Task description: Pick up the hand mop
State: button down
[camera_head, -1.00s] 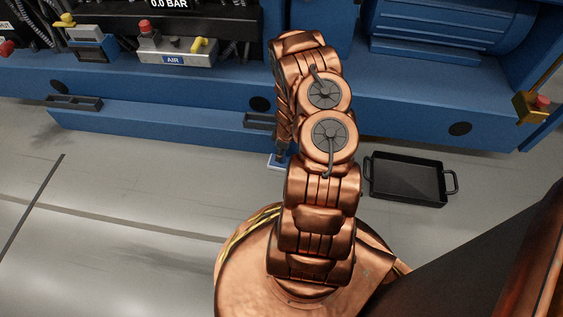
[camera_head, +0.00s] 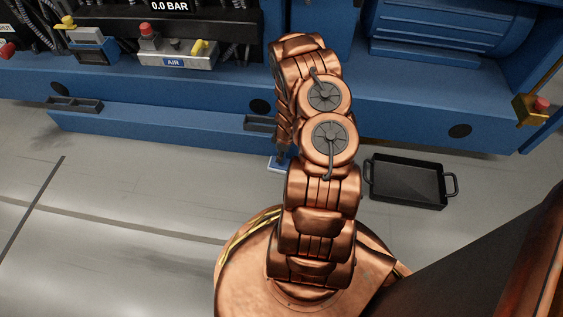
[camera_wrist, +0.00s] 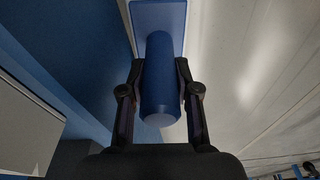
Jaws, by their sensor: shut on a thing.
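The hand mop has a blue cylindrical handle (camera_wrist: 160,85) and a flat blue plate (camera_wrist: 158,14) at its far end in the wrist view. My gripper (camera_wrist: 158,70) is shut on the handle, with one dark finger against each side. In the head view, only a small part of the mop (camera_head: 277,164) shows on the floor area beside my arm, in front of the blue machine base. My gripper (camera_head: 283,153) is mostly hidden there behind my arm. I cannot tell whether the mop touches the floor.
A black two-handled tray (camera_head: 410,181) lies on the grey floor to the right. The blue machine base (camera_head: 180,135) runs along the back, with small dark holders (camera_head: 262,122) on its front. Open floor (camera_head: 130,200) lies to the left.

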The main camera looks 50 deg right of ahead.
jog(key=shift+r, duration=0.15)
notch_tip(320, 180, up, 18)
jog(key=p, duration=0.5)
